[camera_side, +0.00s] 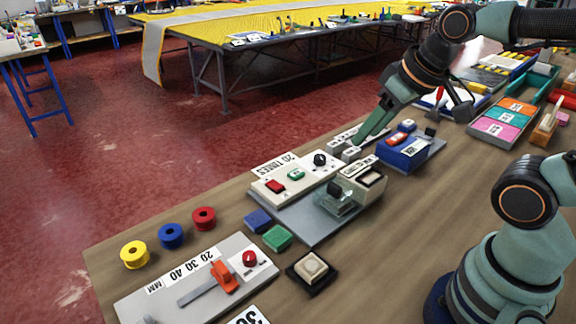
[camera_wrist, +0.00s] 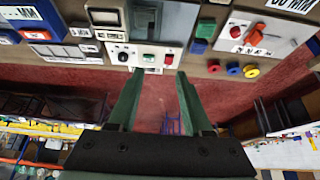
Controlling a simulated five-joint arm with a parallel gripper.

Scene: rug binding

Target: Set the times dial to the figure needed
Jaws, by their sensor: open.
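The times dial is a black round knob (camera_side: 320,160) on a pale control box (camera_side: 297,184) with a "20 TIMES" label (camera_side: 275,164) behind it. A green button (camera_side: 296,174) and a red button (camera_side: 275,186) sit beside the knob. In the wrist view the knob (camera_wrist: 123,57) lies above and left of the left fingertip. My gripper (camera_side: 357,139) is up and right of the knob in the side view, apart from it. In the wrist view my gripper (camera_wrist: 160,74) has its two green fingers spread with nothing between them. The knob's setting is too small to read.
A blue box with a red switch (camera_side: 404,151) stands right of the control box. A clear guard (camera_side: 335,203) is in front. Blue (camera_side: 257,220) and green (camera_side: 277,237) blocks, several spools (camera_side: 171,235) and a panel with an orange slider (camera_side: 224,276) lie to the left.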

